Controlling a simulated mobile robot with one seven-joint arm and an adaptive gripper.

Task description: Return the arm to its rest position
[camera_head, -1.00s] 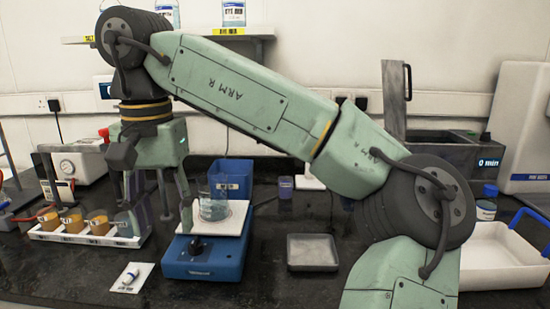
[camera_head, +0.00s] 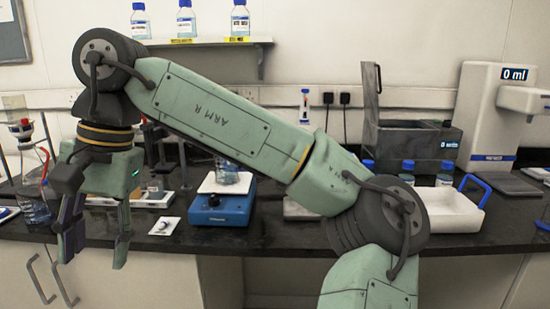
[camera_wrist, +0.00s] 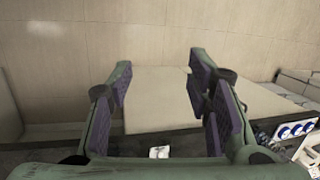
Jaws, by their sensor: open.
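My gripper (camera_head: 96,235) hangs at the left in the head view, fingers pointing down. It is open and nothing shows between the fingers. In the picture it lies across the bench's front edge and the cabinet fronts below. My arm reaches from the lower right up over the bench and back down to it at the left. In the wrist view my gripper (camera_wrist: 160,85) shows its purple-lined fingers spread apart, with a plain pale panel beyond them.
A beaker (camera_head: 228,175) stands on the blue hotplate (camera_head: 219,208). The black bench (camera_head: 275,236) also holds a white tray (camera_head: 447,212), a flask (camera_head: 35,208) and a small labelled card (camera_head: 164,226). Bottles (camera_head: 186,20) stand on the wall shelf. Part of the rack is hidden behind my gripper.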

